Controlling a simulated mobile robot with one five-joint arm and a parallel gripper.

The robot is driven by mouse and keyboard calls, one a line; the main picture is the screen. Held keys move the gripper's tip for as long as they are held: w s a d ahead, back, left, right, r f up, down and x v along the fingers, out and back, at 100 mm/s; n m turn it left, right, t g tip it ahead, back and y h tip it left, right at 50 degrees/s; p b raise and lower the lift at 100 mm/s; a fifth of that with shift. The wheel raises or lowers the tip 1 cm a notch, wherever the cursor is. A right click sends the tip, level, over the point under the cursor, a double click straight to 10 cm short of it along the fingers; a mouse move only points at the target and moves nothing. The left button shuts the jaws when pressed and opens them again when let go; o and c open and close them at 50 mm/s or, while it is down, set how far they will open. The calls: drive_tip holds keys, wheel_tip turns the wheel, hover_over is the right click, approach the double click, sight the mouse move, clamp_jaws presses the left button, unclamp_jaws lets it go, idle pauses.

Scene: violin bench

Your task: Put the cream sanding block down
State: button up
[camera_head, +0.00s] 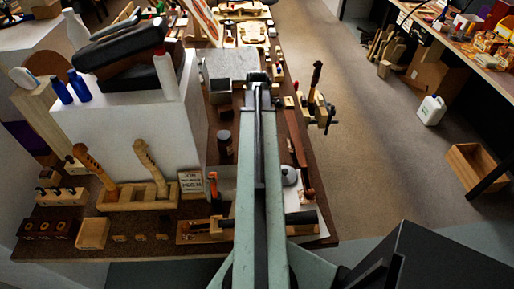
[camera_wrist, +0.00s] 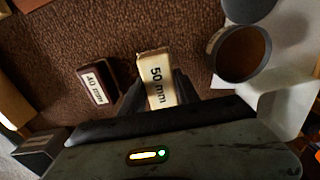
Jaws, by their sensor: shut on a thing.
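The cream sanding block (camera_wrist: 155,72), marked "50 mm", is between the fingers of my gripper (camera_wrist: 158,88) in the wrist view. My gripper is shut on it, and its far end sticks out past the fingertips. Brown bench top lies behind the block; I cannot tell whether the block touches it. In the head view my gripper (camera_head: 259,77) is at the far end of my arm over the bench, and the block cannot be made out there.
A dark brown block with a white label (camera_wrist: 97,84) lies left of the cream block. A round grey container (camera_wrist: 240,53) stands close on the right. Bare brown bench top (camera_wrist: 95,35) shows beyond. A white plinth (camera_head: 125,125) rises left of my arm.

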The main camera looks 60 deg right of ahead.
drive_tip(key=shift+f, duration=0.1)
wheel_tip(320, 180, down, 4)
drive_tip(key=b, duration=0.3)
drive_tip(key=shift+b, duration=0.35)
drive_tip(key=shift+r, duration=0.25)
drive_tip(key=shift+f, duration=0.1)
drive_tip(key=o, duration=0.8)
drive_tip(key=shift+f, duration=0.1)
drive_tip(key=shift+c, duration=0.2)
drive_tip(key=o, duration=0.4)
